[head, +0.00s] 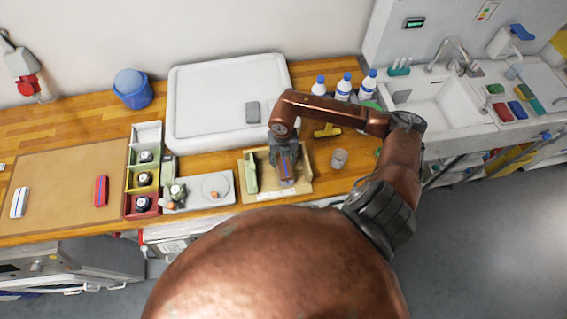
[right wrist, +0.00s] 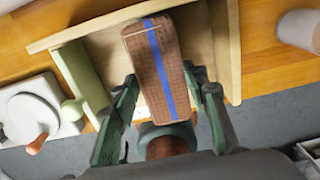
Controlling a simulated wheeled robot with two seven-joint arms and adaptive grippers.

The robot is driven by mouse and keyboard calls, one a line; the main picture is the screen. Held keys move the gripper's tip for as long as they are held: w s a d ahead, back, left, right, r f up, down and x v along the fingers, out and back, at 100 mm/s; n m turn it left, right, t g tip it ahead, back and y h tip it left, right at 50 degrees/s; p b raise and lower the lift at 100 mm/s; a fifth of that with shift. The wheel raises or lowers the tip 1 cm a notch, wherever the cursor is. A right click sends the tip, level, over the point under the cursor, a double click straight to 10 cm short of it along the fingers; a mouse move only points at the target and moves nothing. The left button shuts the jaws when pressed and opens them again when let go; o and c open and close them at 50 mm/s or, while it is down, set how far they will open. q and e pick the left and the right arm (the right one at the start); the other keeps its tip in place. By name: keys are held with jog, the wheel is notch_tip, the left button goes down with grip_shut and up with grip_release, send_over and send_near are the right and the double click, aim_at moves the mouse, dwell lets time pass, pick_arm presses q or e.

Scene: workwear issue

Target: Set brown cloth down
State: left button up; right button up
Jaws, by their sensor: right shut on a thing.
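The brown cloth (right wrist: 155,65) is a folded bundle with a blue stripe along it. My right gripper (right wrist: 160,85) is shut on it, one finger on each long side. In the head view the cloth (head: 286,168) hangs under my right gripper (head: 285,155), over a shallow wooden tray (head: 303,184). I cannot tell whether the cloth touches the tray's floor. The gripper hides part of the cloth in the head view. My left gripper is not in view.
A pale green piece (head: 250,172) stands in the tray's left side. A scale-like white device (head: 215,188) is to the left, a grey cup (head: 339,158) to the right. A large white tray (head: 215,100) lies behind. A tan mat (head: 58,180) carries a red bundle (head: 101,191) and a white one (head: 19,202).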

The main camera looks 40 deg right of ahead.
aim_at(284, 161)
notch_tip(284, 161, down, 3)
jog(key=shift+d+f+p, duration=0.1)
jog(key=shift+d+p, duration=0.05)
jog(key=shift+p, duration=0.6)
jog(key=shift+f, duration=0.15)
jog(key=shift+f, duration=0.15)
jog(key=o, duration=1.2)
jog(key=shift+c, duration=0.2)
